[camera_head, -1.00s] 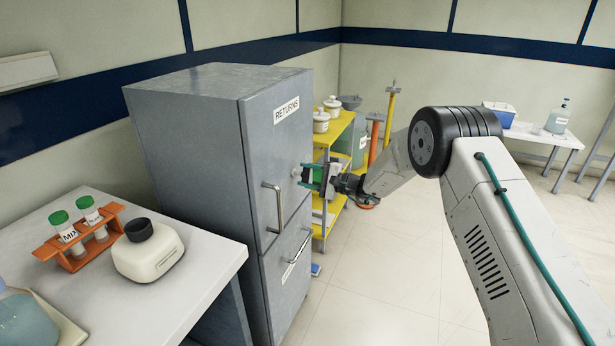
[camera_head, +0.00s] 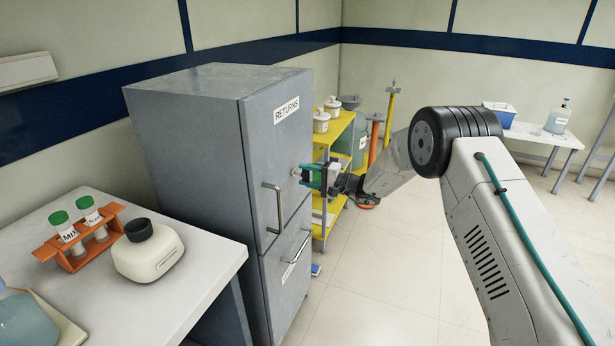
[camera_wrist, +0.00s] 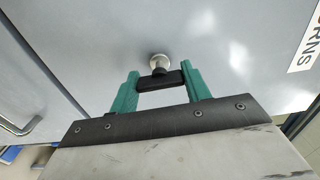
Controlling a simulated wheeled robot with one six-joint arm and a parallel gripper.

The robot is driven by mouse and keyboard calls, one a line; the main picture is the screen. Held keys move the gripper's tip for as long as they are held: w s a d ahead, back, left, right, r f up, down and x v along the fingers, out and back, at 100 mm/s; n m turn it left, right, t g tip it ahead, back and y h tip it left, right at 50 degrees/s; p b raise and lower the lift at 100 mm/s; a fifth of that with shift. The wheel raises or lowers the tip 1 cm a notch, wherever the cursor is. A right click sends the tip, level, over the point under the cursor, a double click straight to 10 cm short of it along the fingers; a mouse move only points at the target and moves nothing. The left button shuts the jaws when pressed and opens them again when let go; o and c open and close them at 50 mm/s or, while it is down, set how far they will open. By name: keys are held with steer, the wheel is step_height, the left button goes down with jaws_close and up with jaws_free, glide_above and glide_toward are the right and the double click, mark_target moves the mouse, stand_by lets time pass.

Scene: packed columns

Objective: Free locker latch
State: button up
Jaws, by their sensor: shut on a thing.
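The grey locker (camera_head: 190,150) stands at the left with its door closed and a RETURNS label (camera_head: 287,109) near the top. Its latch (camera_wrist: 160,80) is a dark crossbar on a round metal stem, at the door's far edge. My gripper (camera_head: 309,174) is at the latch, and its teal fingers also show in the wrist view (camera_wrist: 160,75). The fingertips are shut on the two ends of the crossbar. In the head view the latch is mostly hidden by the fingers.
A metal door handle (camera_head: 278,208) stands out from the door, left of my gripper. A yellow shelf (camera_head: 327,180) with white jars is close behind the gripper. A bench (camera_head: 205,285) with an orange tube rack (camera_head: 78,240) stands at the left front. Open floor lies at the right.

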steer(key=o, duration=1)
steer(key=shift+c, duration=0.2)
steer(key=shift+d, duration=0.15)
steer(key=v, duration=0.7)
steer(key=shift+s+d, duration=0.15)
steer(key=shift+d, duration=0.1)
